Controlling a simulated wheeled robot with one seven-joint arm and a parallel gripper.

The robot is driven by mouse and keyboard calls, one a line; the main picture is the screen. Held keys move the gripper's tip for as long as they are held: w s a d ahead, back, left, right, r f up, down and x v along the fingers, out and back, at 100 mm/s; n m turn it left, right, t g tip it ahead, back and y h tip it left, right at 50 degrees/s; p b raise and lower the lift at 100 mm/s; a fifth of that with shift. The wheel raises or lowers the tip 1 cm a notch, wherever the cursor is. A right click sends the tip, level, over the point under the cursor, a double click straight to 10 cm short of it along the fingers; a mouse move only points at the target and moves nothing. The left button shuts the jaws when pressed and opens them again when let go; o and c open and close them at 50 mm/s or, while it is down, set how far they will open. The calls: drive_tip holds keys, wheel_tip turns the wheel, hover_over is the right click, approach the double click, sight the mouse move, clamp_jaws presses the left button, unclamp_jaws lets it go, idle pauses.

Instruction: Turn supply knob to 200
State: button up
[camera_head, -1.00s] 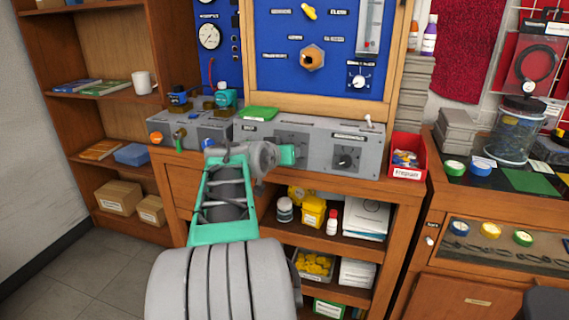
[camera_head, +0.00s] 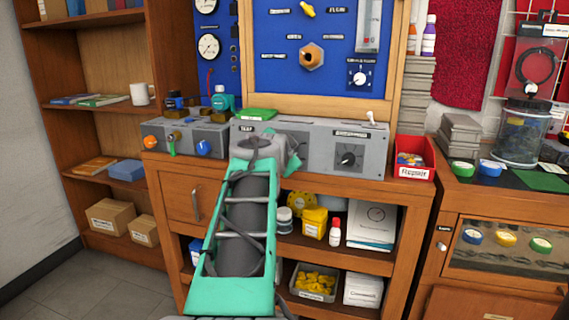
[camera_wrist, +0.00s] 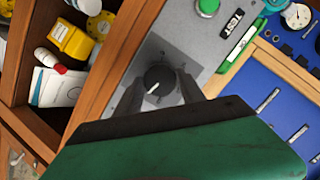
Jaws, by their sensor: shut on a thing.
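A round black knob (camera_wrist: 158,80) with a white pointer line sits on a grey panel in the wrist view. The pointer slants toward the lower left of that picture. My gripper (camera_wrist: 160,84) is shut on this knob, with one dark finger on each side of it. In the head view my gripper (camera_head: 293,160) is at the front of the grey bench unit (camera_head: 318,160), left of its other black knob (camera_head: 349,156). My wrist hides the held knob there. Scale numbers around the held knob cannot be read.
A green round button (camera_wrist: 207,7) is on the same panel. A smaller grey box (camera_head: 188,138) with coloured knobs stands to the left. A red bin (camera_head: 413,160) stands to the right. Open shelves with bottles and boxes (camera_head: 315,222) lie below.

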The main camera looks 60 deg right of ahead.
drive_tip(key=shift+f+m+t+b, duration=0.2)
drive_tip(key=shift+m+t+b, duration=0.1)
drive_tip(key=shift+m+b, duration=1.25)
drive_tip(key=shift+m+h, duration=0.3)
drive_tip(key=shift+m, duration=0.05)
drive_tip(key=o, duration=1.4)
drive_tip(key=shift+r, duration=0.1)
drive_tip(key=shift+c, duration=0.2)
drive_tip(key=p+v, duration=0.1)
drive_tip(key=v, duration=0.7)
drive_tip(key=shift+p, duration=0.3)
drive_tip(key=shift+d, duration=0.1)
